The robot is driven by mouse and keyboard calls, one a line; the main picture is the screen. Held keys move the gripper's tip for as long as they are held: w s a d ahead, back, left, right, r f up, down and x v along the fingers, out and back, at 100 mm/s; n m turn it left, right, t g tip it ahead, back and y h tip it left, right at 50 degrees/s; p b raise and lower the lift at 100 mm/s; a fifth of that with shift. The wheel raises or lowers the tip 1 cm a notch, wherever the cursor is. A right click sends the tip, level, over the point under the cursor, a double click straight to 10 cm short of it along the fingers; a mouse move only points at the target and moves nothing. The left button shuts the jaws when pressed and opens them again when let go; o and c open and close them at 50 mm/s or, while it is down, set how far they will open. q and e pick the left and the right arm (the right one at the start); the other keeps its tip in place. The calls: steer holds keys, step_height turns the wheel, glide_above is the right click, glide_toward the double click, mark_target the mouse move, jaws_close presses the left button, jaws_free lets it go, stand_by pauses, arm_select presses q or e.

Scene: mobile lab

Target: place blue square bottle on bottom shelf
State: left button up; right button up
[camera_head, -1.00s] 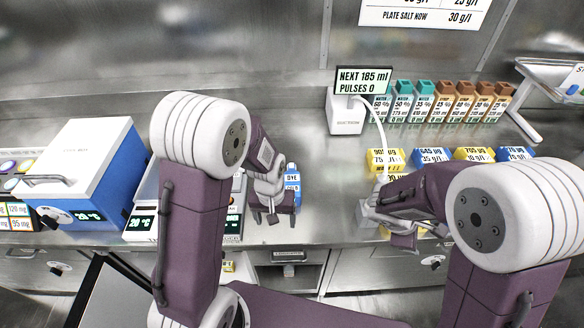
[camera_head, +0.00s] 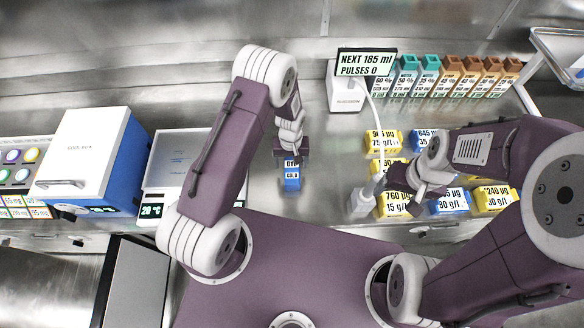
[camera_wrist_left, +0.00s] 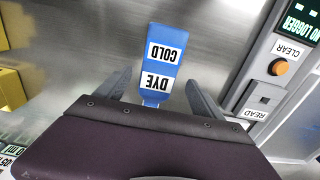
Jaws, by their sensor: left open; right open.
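In the left wrist view the bottle (camera_wrist_left: 163,58) shows between the two spread fingers of the left gripper (camera_wrist_left: 158,82), with space visible on both sides. My right gripper (camera_head: 408,186) is open and empty among the yellow and blue boxes. The bottom shelf cannot be made out in the current views.
A blue and white cool box (camera_head: 90,160) and a bench instrument (camera_head: 178,165) stand left of the bottle. A dispenser with a display (camera_head: 366,64) and a row of labelled bottles (camera_head: 450,78) stand behind. Yellow and blue boxes (camera_head: 449,201) crowd the right. Counter around the bottle is clear.

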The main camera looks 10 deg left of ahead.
mark_target(292, 167)
arm_select(q)
steer(key=shift+w+f, duration=0.2)
steer(key=shift+f, duration=0.05)
steer(key=f, duration=0.1)
steer(key=s+f+p, duration=0.1)
steer(key=f, duration=0.1)
steer(key=shift+d+f+p, duration=0.2)
steer(key=shift+f+p, duration=0.1)
steer(key=shift+f, duration=0.3)
steer(key=shift+w+f, duration=0.2)
jaws_close()
